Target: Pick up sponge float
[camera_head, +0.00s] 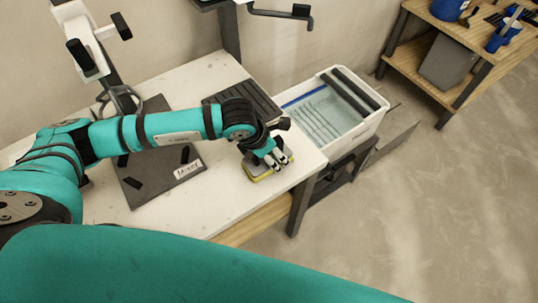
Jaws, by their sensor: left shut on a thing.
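The sponge float (257,175) lies at the right end of the white table, a flat block with a yellowish lower layer at its edge. My left gripper (277,162) is over it with its fingers down on the float's upper side, shut on it. The gripper and wrist hide most of the float's top and its handle. The float appears to be at table level; I cannot tell whether it is clear of the surface. My right gripper is not in view.
A dark mat (143,192) with a labelled card and a dark ribbed tray (240,98) lie on the table (200,75). A white water tub (373,124) with rollers stands right of the table. A wooden shelf unit (463,88) holds blue containers at top right. Open floor lies to the right.

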